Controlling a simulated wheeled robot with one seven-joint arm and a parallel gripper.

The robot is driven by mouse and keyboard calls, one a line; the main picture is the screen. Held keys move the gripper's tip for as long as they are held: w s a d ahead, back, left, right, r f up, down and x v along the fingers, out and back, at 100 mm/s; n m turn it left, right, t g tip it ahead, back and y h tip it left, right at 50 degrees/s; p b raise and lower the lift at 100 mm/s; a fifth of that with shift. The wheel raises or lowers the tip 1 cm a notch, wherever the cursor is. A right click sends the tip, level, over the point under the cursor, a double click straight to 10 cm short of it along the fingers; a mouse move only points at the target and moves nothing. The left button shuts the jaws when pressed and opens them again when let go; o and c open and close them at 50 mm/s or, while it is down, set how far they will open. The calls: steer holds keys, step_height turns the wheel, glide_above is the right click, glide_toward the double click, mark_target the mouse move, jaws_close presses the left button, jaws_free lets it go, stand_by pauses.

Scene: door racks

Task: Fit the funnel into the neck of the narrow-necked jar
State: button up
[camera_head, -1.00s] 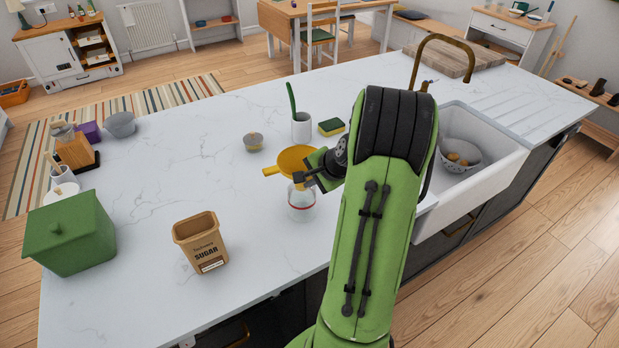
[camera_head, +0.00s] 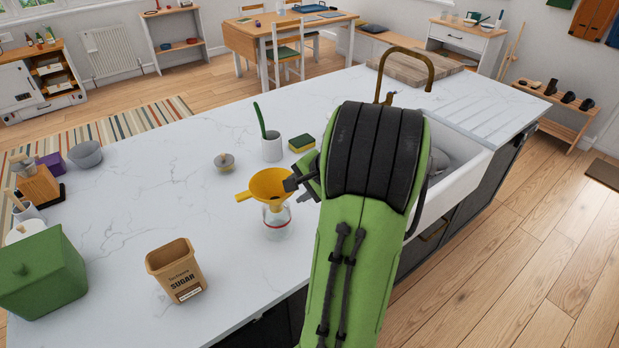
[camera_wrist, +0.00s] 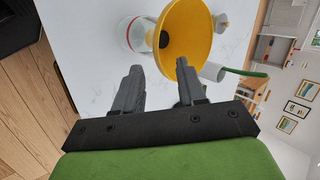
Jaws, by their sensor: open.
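The yellow funnel (camera_head: 268,184) sits on top of the clear jar with a red band (camera_head: 277,224), its wide mouth up and its handle pointing left. Its spout points down at the jar's neck; how deep it goes is hard to see. In the wrist view the funnel (camera_wrist: 196,25) shows its inside with a dark hole, and the jar (camera_wrist: 133,36) is beside it. My gripper (camera_head: 300,188) is just right of the funnel in the head view. In the wrist view my gripper (camera_wrist: 158,68) is open, with nothing between its fingers, close to the funnel's rim.
A white cup with a green utensil (camera_head: 272,149), a sponge (camera_head: 302,143) and a small lidded pot (camera_head: 224,162) stand behind the funnel. The sugar box (camera_head: 176,271) is at front left, the green canister (camera_head: 40,275) farther left. The sink (camera_head: 462,172) is at right.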

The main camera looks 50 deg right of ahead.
steer(key=v, duration=0.6)
steer(key=shift+s+r+p, duration=0.25)
steer(key=shift+r+p, duration=0.1)
